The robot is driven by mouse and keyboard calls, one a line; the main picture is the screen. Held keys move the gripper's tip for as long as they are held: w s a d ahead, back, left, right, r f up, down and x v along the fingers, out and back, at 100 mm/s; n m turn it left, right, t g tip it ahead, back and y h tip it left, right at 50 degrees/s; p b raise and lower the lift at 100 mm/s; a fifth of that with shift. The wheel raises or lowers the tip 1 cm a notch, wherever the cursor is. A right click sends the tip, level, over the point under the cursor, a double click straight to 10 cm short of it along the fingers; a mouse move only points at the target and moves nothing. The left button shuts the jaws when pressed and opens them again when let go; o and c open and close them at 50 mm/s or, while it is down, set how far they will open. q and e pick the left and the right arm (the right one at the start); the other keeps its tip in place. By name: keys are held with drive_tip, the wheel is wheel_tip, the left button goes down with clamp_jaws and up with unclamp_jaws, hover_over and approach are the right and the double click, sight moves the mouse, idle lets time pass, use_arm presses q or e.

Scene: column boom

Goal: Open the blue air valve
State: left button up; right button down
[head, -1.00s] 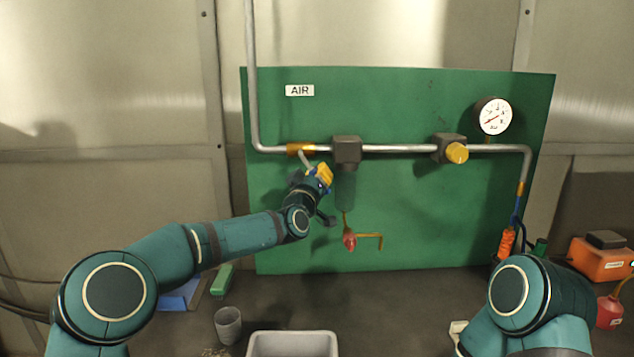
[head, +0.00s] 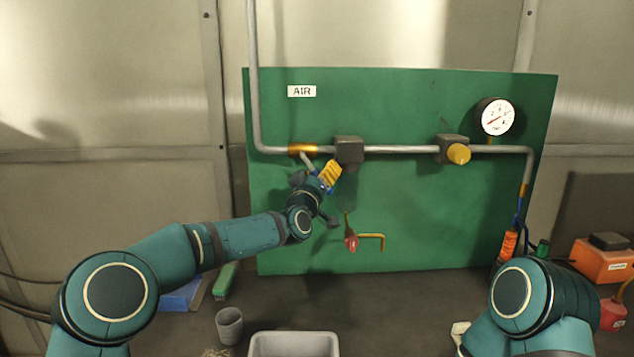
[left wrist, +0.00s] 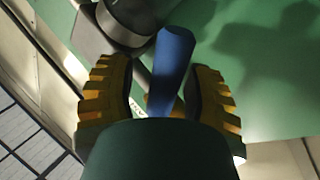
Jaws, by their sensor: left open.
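The air valve is the brass body (head: 302,150) on the pipe under the AIR sign. Its pale lever (head: 306,161) slants down and right from the body toward my left gripper. In the left wrist view the lever's blue handle (left wrist: 171,62) stands between the two yellow-padded fingers. My left gripper (head: 331,174) is open around it; it also shows in the left wrist view (left wrist: 160,95), with a gap visible on the left of the handle. Whether the right finger touches the handle I cannot tell. The gripper hides much of the handle in the head view. My right gripper is out of view.
A dark filter (head: 348,150) is close right of my left gripper, with a red-handled drain (head: 352,243) below. A yellow regulator knob (head: 459,154) and gauge (head: 497,117) are further right. A grey tray (head: 293,345) and cup (head: 229,325) stand on the bench.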

use_arm(q)
drive_tip(key=v, duration=1.2)
drive_tip(key=shift+w, duration=0.1)
